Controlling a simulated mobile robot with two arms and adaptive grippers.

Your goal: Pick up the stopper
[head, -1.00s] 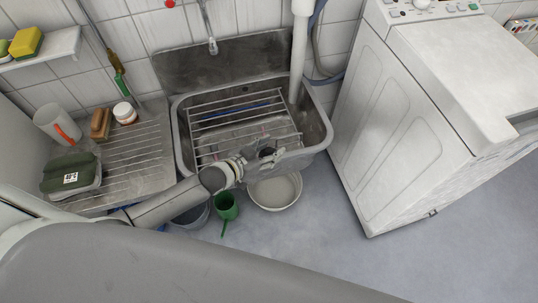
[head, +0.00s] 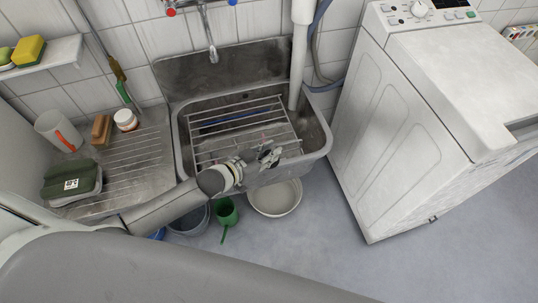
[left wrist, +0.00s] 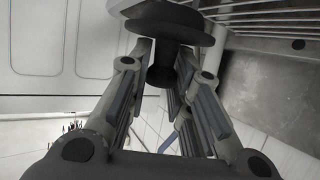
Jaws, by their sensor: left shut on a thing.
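The stopper (left wrist: 164,25) is black, with a wide round disc and a narrower neck, in the upper middle of the left wrist view. My left gripper (head: 268,157) is shut on its neck, with a finger on each side. In the head view the gripper is over the front rim of the steel sink (head: 318,150). The stopper is small and dark there, largely mixed in with the fingers. My right gripper is not in view.
A wire rack (head: 238,114) lies across the sink. A pale bowl (head: 275,205) and a green jug (head: 226,212) are on the floor below. A white washing machine (head: 400,130) stands at right, with clear floor before it.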

